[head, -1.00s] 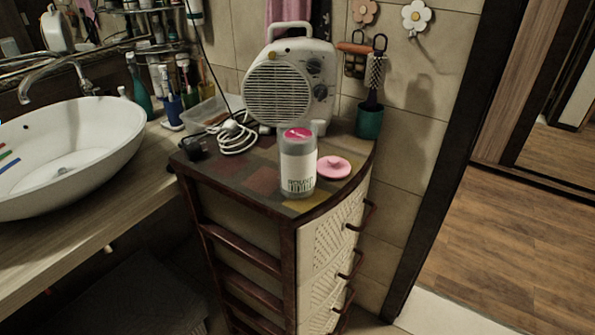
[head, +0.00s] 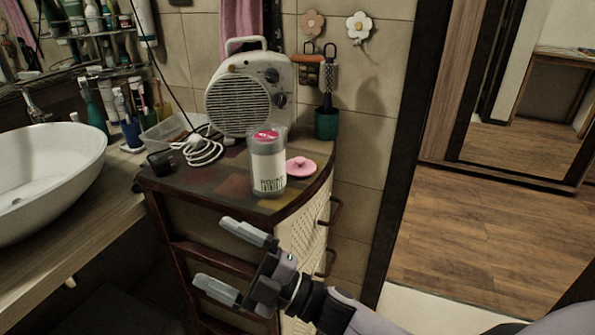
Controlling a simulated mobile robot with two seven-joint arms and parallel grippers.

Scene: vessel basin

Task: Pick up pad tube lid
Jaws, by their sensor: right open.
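The pad tube (head: 268,167) stands upright on top of the drawer cabinet (head: 215,188), near its front edge. It is pale with a printed label, and pink shows at its top. A round pink lid (head: 301,166) with a small knob lies flat on the cabinet top, just right of the tube and apart from the gripper. My right gripper (head: 233,259) is open and empty, in front of and below the cabinet top, with its fingers pointing left. My left gripper is not in view.
A white fan heater (head: 240,97) stands behind the tube, with a coiled white cable (head: 203,150) beside it. A green cup with a brush (head: 326,122) stands at the back right corner. A basin (head: 45,175) is at left. Open floor lies at right.

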